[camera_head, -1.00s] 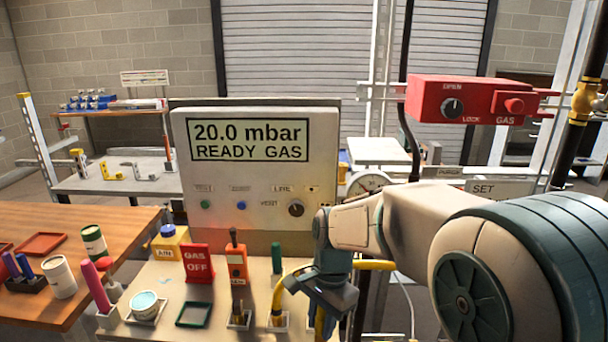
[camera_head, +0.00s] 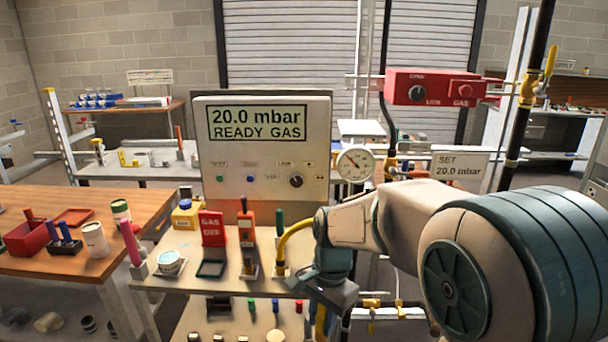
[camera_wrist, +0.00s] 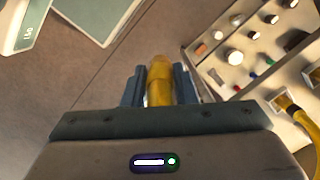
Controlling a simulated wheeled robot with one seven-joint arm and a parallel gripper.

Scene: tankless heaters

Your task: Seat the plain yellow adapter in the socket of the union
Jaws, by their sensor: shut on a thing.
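My gripper (camera_wrist: 160,88) points down in the wrist view, with its two dark fingers closed on the sides of a plain yellow adapter (camera_wrist: 160,76). The adapter sticks out past the fingertips over bare floor. In the head view my gripper (camera_head: 325,295) hangs just right of the panel bench, and the yellow piece (camera_head: 320,318) shows partly below it. Brass fittings (camera_head: 375,302) on a low pipe stand to the right of my gripper. I cannot tell whether the union is among them, and its socket is not seen.
A wooden table (camera_head: 150,205) stands left. A gauge (camera_head: 355,163) and vertical pipe stand behind.

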